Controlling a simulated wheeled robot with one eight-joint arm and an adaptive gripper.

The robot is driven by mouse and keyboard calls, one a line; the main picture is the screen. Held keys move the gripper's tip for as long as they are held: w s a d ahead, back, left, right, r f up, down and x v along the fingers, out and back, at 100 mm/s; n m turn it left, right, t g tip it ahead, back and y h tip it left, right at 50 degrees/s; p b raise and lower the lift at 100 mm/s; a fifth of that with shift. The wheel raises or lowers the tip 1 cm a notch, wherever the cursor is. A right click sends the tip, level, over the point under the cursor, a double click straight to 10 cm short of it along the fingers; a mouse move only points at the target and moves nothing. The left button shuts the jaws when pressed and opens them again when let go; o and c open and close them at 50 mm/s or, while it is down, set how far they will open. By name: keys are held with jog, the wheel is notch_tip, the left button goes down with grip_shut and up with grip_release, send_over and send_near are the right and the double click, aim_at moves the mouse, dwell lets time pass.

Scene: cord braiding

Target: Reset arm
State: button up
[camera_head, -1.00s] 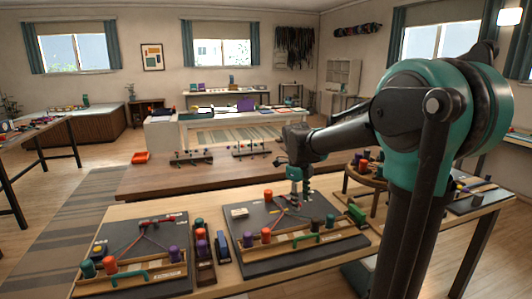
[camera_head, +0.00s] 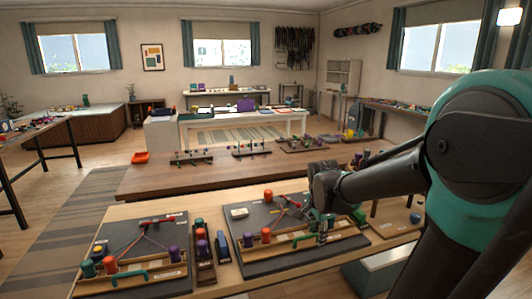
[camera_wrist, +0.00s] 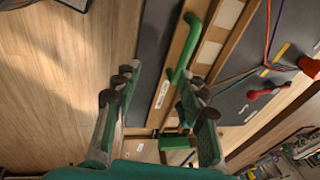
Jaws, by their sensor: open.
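My gripper (camera_head: 322,228) hangs low over the right front part of the right braiding board. In the wrist view its two green fingers (camera_wrist: 157,82) are spread apart with nothing held between them. The right braiding board (camera_head: 258,220) is dark, with coloured cords, an orange-red spool (camera_head: 268,194) and a wooden front rail. A green handle (camera_wrist: 180,58) on the rail shows just beyond the fingers. I cannot tell whether a finger touches the board. My arm hides part of the board's right end.
The left braiding board (camera_head: 178,238) lies on the same table, with a dark rack of spools (camera_head: 203,245) between the boards. A brown table (camera_head: 150,180) with peg stands is behind. Bare floor (camera_wrist: 50,80) shows beside the table in the wrist view.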

jog(key=s+d+f+n, duration=0.1)
jog(key=s+f+n, duration=0.3)
jog(key=s+n, duration=0.2)
jog(key=s+d+f+n+t, duration=0.1)
jog(key=s+f+n, duration=0.3)
jog(key=s+n, duration=0.2)
jog(key=shift+s+d+f+n+y, duration=0.25)
jog(key=shift+d+n+y, duration=0.05)
jog(key=shift+n, duration=0.7)
